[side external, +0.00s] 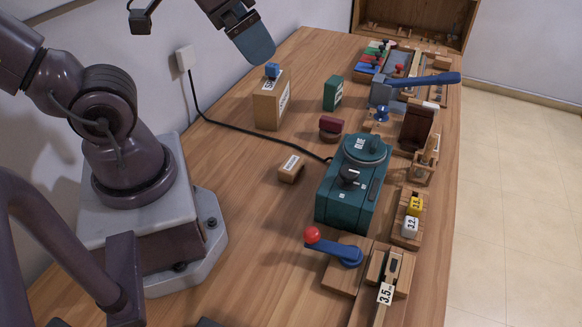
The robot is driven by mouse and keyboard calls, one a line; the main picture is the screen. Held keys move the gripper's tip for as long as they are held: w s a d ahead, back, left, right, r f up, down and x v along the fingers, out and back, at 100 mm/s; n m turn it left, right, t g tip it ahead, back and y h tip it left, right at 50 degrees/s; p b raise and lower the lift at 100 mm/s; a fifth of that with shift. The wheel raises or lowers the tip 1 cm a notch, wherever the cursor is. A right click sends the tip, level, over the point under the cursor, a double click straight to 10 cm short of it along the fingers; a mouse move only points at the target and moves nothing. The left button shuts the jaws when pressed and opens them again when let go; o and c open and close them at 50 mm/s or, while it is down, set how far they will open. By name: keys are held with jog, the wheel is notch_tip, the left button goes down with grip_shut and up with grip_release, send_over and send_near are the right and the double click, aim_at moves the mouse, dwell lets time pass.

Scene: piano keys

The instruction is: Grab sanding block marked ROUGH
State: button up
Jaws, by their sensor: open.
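No label that I can read for certain says ROUGH. A small wooden block (291,169) with a white label on top lies on the bench left of the green machine; its lettering is too small to read. A dark red block (331,127) sits farther back, and a dark green block (333,93) with a pale label stands upright behind that. I cannot tell which is the sanding block. My gripper (257,49), with blue fingertips, is at the top, high above the bench and apart from all the blocks. It is open and holds nothing visible.
A tall wooden box (270,103) with a blue top piece stands below my gripper. A green machine (351,187) trails a black cable (240,131) to the wall. Levers, including a red-knobbed one (334,248), and fixtures line the right edge. The bench (245,200) left of the small wooden block is clear.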

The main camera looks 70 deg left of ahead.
jog(key=w+a+f+n+g+h, duration=0.1)
jog(key=a+f+n+g+h, duration=0.1)
jog(key=a+f+n+g, duration=0.55)
jog(key=n+t+h, duration=0.8)
jog(key=n+h, duration=0.1)
jog(key=n, duration=0.8)
send_near(290, 162)
jog(key=s, duration=0.2)
jog(key=s+d, duration=0.1)
jog(key=s, duration=0.3)
jog(key=shift+s+d, duration=0.3)
jog(key=shift+s, duration=0.05)
jog(key=w+a+n+t, duration=0.1)
jog(key=w+a+n+t+y, duration=0.1)
jog(key=t, duration=0.1)
jog(key=shift+w+a+f, duration=0.1)
jog(key=shift+w+f, duration=0.15)
jog(key=shift+w, duration=0.15)
jog(key=x, duration=0.6)
jog(key=shift+w+d, duration=0.3)
jog(key=shift+x, duration=3.05)
jog(key=shift+w+r, duration=0.15)
jog(key=shift+r, duration=0.05)
